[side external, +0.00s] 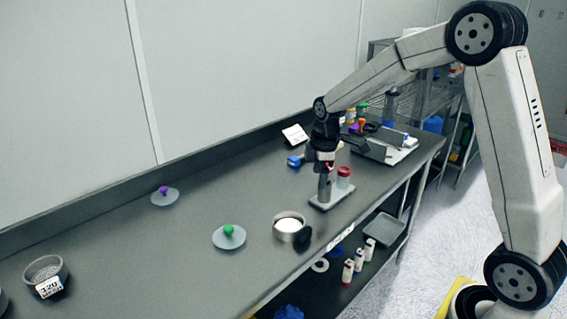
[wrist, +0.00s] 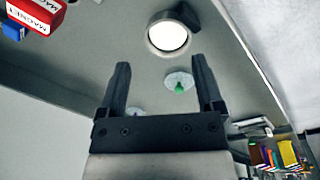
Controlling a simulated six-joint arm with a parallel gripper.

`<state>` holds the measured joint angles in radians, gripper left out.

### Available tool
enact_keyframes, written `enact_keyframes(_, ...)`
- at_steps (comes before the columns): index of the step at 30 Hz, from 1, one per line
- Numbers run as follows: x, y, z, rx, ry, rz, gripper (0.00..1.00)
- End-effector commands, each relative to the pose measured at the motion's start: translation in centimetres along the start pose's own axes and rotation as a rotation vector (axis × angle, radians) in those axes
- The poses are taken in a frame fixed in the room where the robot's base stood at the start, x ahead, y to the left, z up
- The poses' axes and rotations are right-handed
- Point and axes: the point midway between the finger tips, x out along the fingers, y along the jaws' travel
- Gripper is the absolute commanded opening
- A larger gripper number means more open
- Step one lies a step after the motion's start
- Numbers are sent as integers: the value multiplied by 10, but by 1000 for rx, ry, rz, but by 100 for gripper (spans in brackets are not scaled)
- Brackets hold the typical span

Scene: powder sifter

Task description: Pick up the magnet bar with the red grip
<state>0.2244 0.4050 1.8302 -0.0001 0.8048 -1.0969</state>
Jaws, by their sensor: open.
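In the wrist view, a red block-shaped grip (wrist: 37,12) with white MAGNET lettering is at the upper left corner, partly cut off by the frame. Its metal bar is not clear there. In the side view, a red piece (side external: 343,173) stands on a pale plate (side external: 345,197), beside a grey upright (side external: 324,187); I cannot tell if the red piece is the same grip. My gripper (wrist: 161,68) is open, with nothing between its fingers, and the grip lies outside them. In the side view it is pointed down over the plate, its fingertips hard to make out.
A round pan with white powder (side external: 289,226) stands left of the plate. A green-knobbed lid (side external: 229,238), a purple-knobbed lid (side external: 165,197) and a sieve (side external: 46,272) lie farther left. A blue item (side external: 295,161) and a scale (side external: 384,147) are behind. The bench's left middle is clear.

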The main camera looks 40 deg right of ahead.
Motion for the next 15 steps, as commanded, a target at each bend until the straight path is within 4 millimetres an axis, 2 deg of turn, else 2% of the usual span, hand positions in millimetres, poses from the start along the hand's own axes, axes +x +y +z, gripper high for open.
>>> enact_keyframes(1, 0, 13, 2, -48, -5, -6, 85)
enact_keyframes(6, -2, 52, 11, -239, -17, -33, 85)
enact_keyframes(15, -5, 108, 33, -556, -19, -82, 85)
